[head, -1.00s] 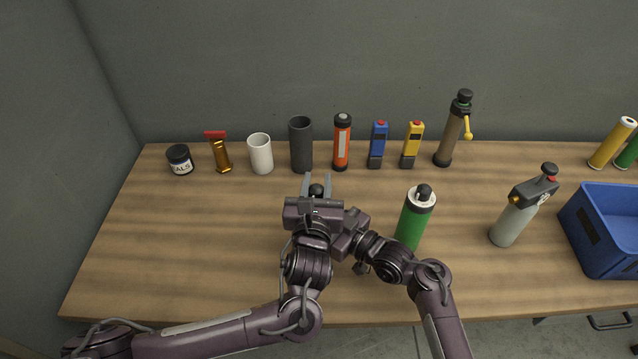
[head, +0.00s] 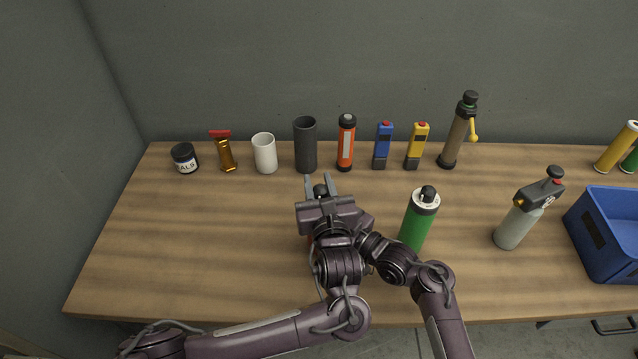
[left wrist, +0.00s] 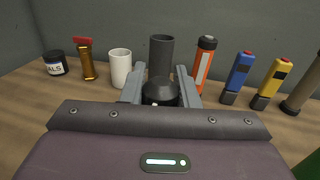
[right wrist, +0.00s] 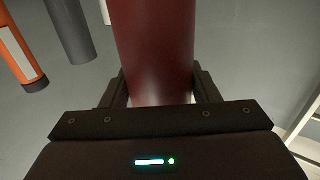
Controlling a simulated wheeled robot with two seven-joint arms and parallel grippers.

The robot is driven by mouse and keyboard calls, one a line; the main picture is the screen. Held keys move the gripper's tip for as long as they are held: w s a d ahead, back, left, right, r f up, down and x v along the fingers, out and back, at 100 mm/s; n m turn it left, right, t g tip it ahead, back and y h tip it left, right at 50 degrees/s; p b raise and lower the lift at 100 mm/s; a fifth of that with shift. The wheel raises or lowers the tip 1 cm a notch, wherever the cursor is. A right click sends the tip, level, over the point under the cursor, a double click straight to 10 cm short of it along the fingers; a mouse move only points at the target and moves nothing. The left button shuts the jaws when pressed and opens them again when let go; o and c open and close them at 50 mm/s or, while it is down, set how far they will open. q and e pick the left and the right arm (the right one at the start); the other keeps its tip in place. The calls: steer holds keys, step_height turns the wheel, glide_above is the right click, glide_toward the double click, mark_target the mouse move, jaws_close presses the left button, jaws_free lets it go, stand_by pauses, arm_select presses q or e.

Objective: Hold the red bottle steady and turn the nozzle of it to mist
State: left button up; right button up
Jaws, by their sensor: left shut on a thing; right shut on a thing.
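The red bottle's body (right wrist: 152,45) fills the middle of the right wrist view, between the fingers of my right gripper (right wrist: 160,90), which is shut on it. In the head view the bottle is almost wholly hidden behind my left gripper and wrist. Its black nozzle (head: 319,191) shows between the fingertips of my left gripper (head: 319,183), which is shut on it. The dark rounded nozzle (left wrist: 160,92) also shows between both fingers in the left wrist view. Any nozzle marking is not visible. My right gripper is hidden behind my left arm in the head view.
A green bottle (head: 418,222) stands close to my right arm. A grey sprayer (head: 518,222) and blue crate (head: 608,245) stand at the right. A dark cup (head: 305,147), white cup (head: 264,154) and orange cylinder (head: 346,143) line the back. The table's left front is clear.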

arm_select(q)
steer(key=o, duration=1)
steer(key=shift+m+h, duration=0.4)
